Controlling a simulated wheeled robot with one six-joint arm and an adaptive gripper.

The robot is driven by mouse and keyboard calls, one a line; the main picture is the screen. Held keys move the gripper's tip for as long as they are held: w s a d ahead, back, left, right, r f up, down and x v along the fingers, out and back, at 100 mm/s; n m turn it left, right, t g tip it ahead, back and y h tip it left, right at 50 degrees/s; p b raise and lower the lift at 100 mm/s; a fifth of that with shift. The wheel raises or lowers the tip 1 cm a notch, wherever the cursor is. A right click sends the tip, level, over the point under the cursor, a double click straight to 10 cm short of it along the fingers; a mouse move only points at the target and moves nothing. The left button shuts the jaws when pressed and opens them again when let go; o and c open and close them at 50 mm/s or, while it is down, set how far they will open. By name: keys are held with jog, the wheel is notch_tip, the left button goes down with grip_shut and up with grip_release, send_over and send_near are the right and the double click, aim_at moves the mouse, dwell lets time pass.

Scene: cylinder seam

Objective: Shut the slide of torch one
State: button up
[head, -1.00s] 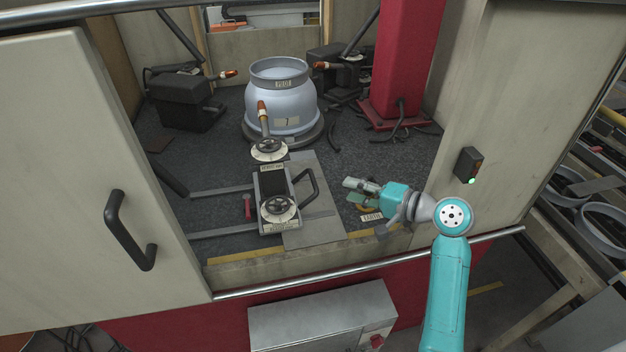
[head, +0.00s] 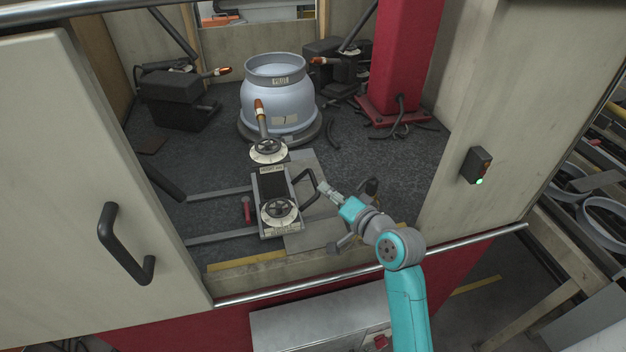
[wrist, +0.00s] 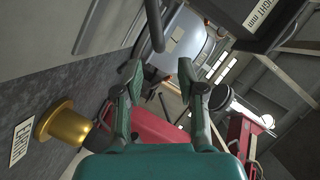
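The torch slide (head: 294,222) is a dark block with a scale and a handwheel (head: 278,211), lying on the floor plate in front of the cylinder. Its black loop handle (head: 312,178) sticks out on the right; a black bar, apparently this handle, shows in the wrist view (wrist: 155,25). The orange-tipped torch (head: 261,118) stands behind a second handwheel (head: 268,150), against the grey-blue cylinder (head: 292,98). My gripper (head: 324,187) is beside the handle's right side. In the wrist view its fingers (wrist: 161,74) are apart with nothing between the tips; the bar lies just beyond them. Contact cannot be told.
A brass knob (wrist: 55,120) beside an EARTH label (wrist: 21,142) is close to my gripper. A red column (head: 405,60) stands at the back right. A rail (head: 440,253) crosses the front opening. A small red lever (head: 246,208) stands left of the slide.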

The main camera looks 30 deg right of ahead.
aim_at(314, 179)
jog(key=x, duration=0.8)
jog(key=shift+w, duration=0.1)
grip_shut()
jog(key=shift+d, duration=0.1)
